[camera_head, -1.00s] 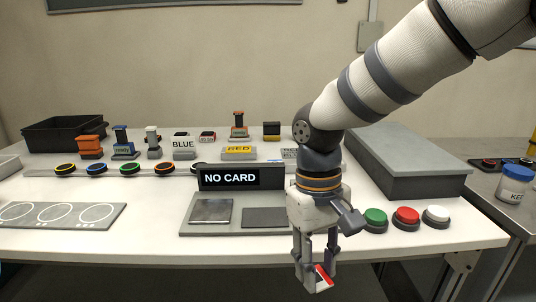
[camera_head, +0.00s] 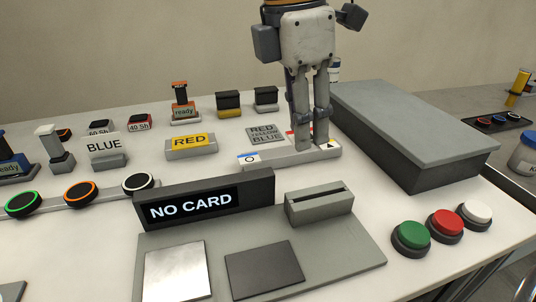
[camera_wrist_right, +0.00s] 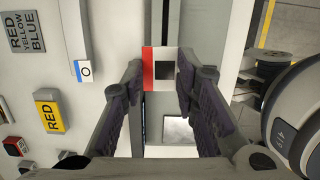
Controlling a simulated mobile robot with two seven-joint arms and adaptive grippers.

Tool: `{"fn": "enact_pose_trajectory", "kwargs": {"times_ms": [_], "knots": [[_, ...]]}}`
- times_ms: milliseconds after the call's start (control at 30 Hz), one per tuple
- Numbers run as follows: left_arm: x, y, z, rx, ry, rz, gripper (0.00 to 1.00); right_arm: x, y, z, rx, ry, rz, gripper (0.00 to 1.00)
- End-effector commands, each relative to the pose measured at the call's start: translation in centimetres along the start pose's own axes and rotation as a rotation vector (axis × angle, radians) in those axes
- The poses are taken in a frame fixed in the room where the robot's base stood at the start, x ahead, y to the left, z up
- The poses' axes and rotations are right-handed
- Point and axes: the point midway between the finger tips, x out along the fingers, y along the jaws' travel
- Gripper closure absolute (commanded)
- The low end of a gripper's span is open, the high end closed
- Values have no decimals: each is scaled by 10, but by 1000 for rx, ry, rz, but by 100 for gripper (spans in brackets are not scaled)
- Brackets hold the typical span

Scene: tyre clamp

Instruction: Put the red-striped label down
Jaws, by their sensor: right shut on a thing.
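The red-striped label (camera_wrist_right: 160,69) is a small white card with a red stripe and a dark square. In the wrist view it sits between the fingertips of my right gripper (camera_wrist_right: 158,76). In the head view my right gripper (camera_head: 309,142) points down at the right part of a low grey strip (camera_head: 283,163), shut on the label (camera_head: 326,142), which the fingers partly hide. I cannot tell whether the label touches the strip. A blue-striped label (camera_head: 248,158) with a circle lies at the strip's left end. My left gripper is not in view.
A NO CARD display (camera_head: 205,199) and a slotted grey block (camera_head: 319,203) stand in front. A large grey box (camera_head: 412,125) is close on the right. RED (camera_head: 190,146) and RED YELLOW BLUE (camera_head: 264,134) signs lie behind left. Green, red and white buttons (camera_head: 445,224) are front right.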

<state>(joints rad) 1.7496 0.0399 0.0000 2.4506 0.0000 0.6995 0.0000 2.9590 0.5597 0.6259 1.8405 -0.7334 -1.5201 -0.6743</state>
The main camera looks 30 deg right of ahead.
Motion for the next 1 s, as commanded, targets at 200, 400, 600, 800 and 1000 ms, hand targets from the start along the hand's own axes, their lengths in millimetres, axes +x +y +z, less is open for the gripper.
{"fn": "enact_pose_trajectory", "kwargs": {"times_ms": [200,400,600,800,1000], "knots": [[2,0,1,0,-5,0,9,18,38,-2,7,-13,-6,83],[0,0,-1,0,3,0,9,29,71,-3,8,-14,9,83],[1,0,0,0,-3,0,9,72,116,-10,3,-1,-4,83],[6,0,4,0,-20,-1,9,94,134,-14,2,-1,-5,83],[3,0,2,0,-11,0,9,121,140,-17,3,0,-1,83]]}}
